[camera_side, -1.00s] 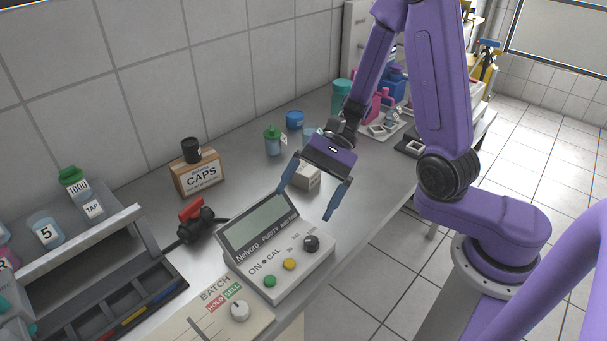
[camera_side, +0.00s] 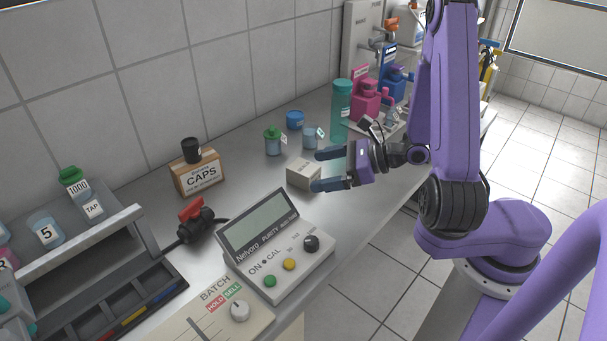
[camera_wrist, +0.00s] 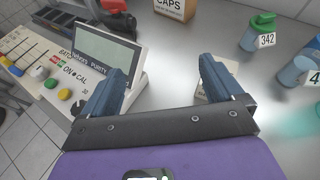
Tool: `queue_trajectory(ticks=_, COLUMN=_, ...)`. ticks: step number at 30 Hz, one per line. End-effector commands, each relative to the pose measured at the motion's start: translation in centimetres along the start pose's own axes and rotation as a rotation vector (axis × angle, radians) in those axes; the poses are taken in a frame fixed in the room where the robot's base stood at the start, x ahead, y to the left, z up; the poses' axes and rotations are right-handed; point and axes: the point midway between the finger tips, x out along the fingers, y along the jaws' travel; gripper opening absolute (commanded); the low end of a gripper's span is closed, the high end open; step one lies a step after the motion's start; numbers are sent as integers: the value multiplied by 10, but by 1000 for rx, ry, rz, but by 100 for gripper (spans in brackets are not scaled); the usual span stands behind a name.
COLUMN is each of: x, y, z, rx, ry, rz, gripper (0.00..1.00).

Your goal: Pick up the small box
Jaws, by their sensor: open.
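The small box (camera_side: 304,174), pale and off-white, sits on the grey bench behind the meter. My gripper (camera_side: 317,171) is level with the bench and to the right of the box. Its two blue fingers are apart, pointing left towards the box, with nothing held. In the wrist view my gripper (camera_wrist: 162,66) is open, and the small box (camera_wrist: 231,66) is partly hidden behind the right finger. I cannot tell from these views whether a finger touches it.
The meter (camera_side: 275,245) stands in front of the box. A cardboard CAPS box (camera_side: 198,177) is to the left. A green-lidded jar (camera_side: 274,142), a clear beaker (camera_side: 311,137) and a teal bottle (camera_side: 341,108) stand behind. Some bench is clear between the CAPS box and small box.

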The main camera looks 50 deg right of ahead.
Motion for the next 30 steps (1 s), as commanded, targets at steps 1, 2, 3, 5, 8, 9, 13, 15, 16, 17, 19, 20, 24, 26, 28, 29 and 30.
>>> queue_trajectory(ticks=1, x=-7, y=-4, z=-7, rx=40, ry=4, rz=-53, gripper=94)
queue_trajectory(ticks=2, x=-11, y=-8, z=-12, rx=62, ry=7, rz=-86, gripper=94)
queue_trajectory(ticks=3, x=-17, y=-11, z=-18, rx=91, ry=11, rz=-128, gripper=94)
queue_trajectory(ticks=5, x=-26, y=-16, z=-26, rx=132, ry=16, rz=-190, gripper=94)
queue_trajectory(ticks=8, x=-41, y=-23, z=-40, rx=191, ry=24, rz=-280, gripper=94)
queue_trajectory(ticks=9, x=-47, y=-25, z=-44, rx=212, ry=27, rz=-311, gripper=94)
queue_trajectory(ticks=13, x=-59, y=-29, z=-55, rx=256, ry=33, rz=-380, gripper=94)
queue_trajectory(ticks=15, x=-63, y=-30, z=-58, rx=269, ry=35, rz=-399, gripper=94)
queue_trajectory(ticks=16, x=-64, y=-30, z=-59, rx=273, ry=36, rz=-405, gripper=94)
queue_trajectory(ticks=17, x=-64, y=-31, z=-60, rx=275, ry=36, rz=-408, gripper=94)
queue_trajectory(ticks=19, x=-62, y=-32, z=-60, rx=277, ry=36, rz=-410, gripper=94)
queue_trajectory(ticks=20, x=-60, y=-32, z=-60, rx=276, ry=36, rz=-409, gripper=94)
queue_trajectory(ticks=24, x=-50, y=-36, z=-61, rx=276, ry=36, rz=-407, gripper=94)
queue_trajectory(ticks=26, x=-46, y=-38, z=-62, rx=276, ry=36, rz=-408, gripper=94)
queue_trajectory(ticks=28, x=-41, y=-41, z=-62, rx=276, ry=36, rz=-409, gripper=94)
queue_trajectory(ticks=29, x=-39, y=-42, z=-62, rx=276, ry=36, rz=-408, gripper=94)
queue_trajectory(ticks=30, x=-36, y=-42, z=-62, rx=276, ry=36, rz=-407, gripper=94)
